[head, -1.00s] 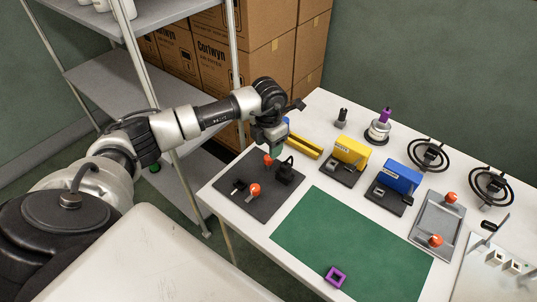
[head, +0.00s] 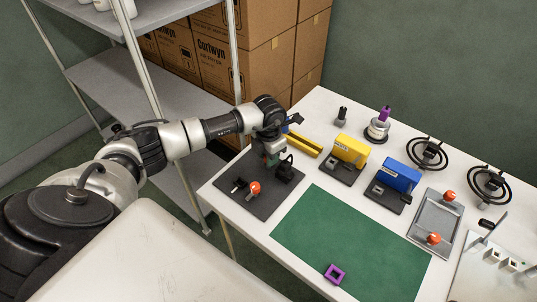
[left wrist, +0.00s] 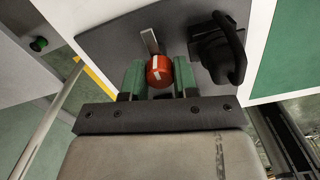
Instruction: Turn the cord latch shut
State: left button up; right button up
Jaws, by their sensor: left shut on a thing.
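My left gripper (head: 271,158) reaches down over the dark plate (head: 265,209) at the table's left end. In the left wrist view its green-padded fingers (left wrist: 160,80) are shut on a red knob (left wrist: 159,70) with a white mark. My right gripper is not in view.
A yellow block (head: 350,150) and a blue block (head: 399,176) stand on dark bases to the right. A green mat (head: 350,240) with a purple square ring (head: 335,274) fills the front middle. A yellow channel (head: 304,145) lies behind the plate. Shelving (head: 150,85) stands left.

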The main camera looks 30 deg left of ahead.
pick_arm(q)
jog(key=m+b, duration=0.3)
jog(key=m, duration=0.1)
jog(key=shift+f+b, duration=0.15)
jog(key=shift+b, duration=0.25)
jog(key=m+b, duration=0.3)
jog(key=m, duration=0.1)
jog(key=shift+m, duration=0.3)
jog(key=m+b, duration=0.4)
jog(key=m, duration=0.1)
jog(key=shift+w, duration=0.1)
jog(key=shift+r+m+b, duration=0.2)
jog(key=shift+m+b, duration=0.85)
jog(key=shift+m, duration=1.15)
jog(key=o, duration=0.9)
